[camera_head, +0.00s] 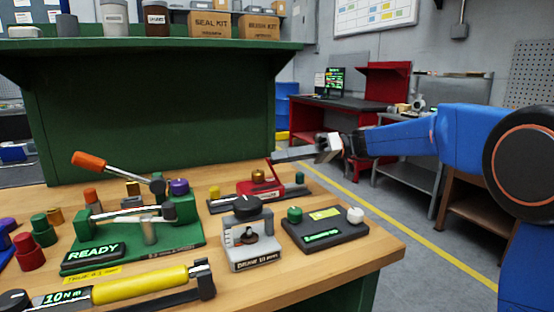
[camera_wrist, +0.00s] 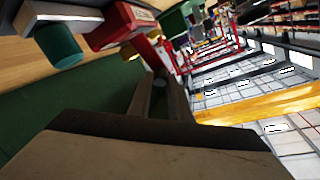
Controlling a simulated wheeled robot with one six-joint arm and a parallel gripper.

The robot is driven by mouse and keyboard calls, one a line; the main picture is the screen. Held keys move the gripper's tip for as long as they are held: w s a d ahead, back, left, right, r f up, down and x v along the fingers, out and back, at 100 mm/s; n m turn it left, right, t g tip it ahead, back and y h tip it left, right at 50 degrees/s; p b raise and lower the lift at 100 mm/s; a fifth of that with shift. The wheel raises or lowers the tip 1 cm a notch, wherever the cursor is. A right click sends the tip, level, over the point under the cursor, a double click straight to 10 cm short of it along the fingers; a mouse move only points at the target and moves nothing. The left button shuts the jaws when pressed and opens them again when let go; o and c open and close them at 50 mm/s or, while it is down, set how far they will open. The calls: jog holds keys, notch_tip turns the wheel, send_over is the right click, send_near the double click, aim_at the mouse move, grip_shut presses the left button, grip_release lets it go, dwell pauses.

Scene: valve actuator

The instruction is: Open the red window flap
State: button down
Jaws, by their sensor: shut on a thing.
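The red window flap (camera_head: 270,172) stands up as a thin red piece at the right side of a small red fixture (camera_head: 252,190) on the bench. My gripper (camera_head: 280,157) reaches in from the right, level with the flap's upper edge, and is shut on it. In the wrist view the red flap (camera_wrist: 148,52) runs down to the fingertips of my gripper (camera_wrist: 160,85). The exact contact is small and partly hidden by the fingers. A brass-coloured knob (camera_head: 258,176) shows on the red fixture.
A grey unit with a black knob (camera_head: 247,238) and a dark box with green and white knobs (camera_head: 325,232) stand in front of the red fixture. A green valve fixture (camera_head: 130,245) with an orange-handled lever is left. A green cabinet (camera_head: 150,115) rises behind.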

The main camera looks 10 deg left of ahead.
jog(key=shift+w+d+f+m+g+y, duration=0.15)
jog(key=shift+w+d+g+y, duration=0.1)
jog(key=shift+d+y, duration=0.25)
jog(key=shift+w+d+f+m+g+y, duration=0.15)
jog(key=shift+w+d+g+y, duration=0.1)
jog(key=shift+y, duration=0.45)
jog(key=c, duration=1.9)
grip_release()
jog(key=shift+w+d, duration=0.1)
jog(key=shift+d, duration=0.05)
jog(key=v, duration=1.7)
jog(key=shift+f, duration=0.15)
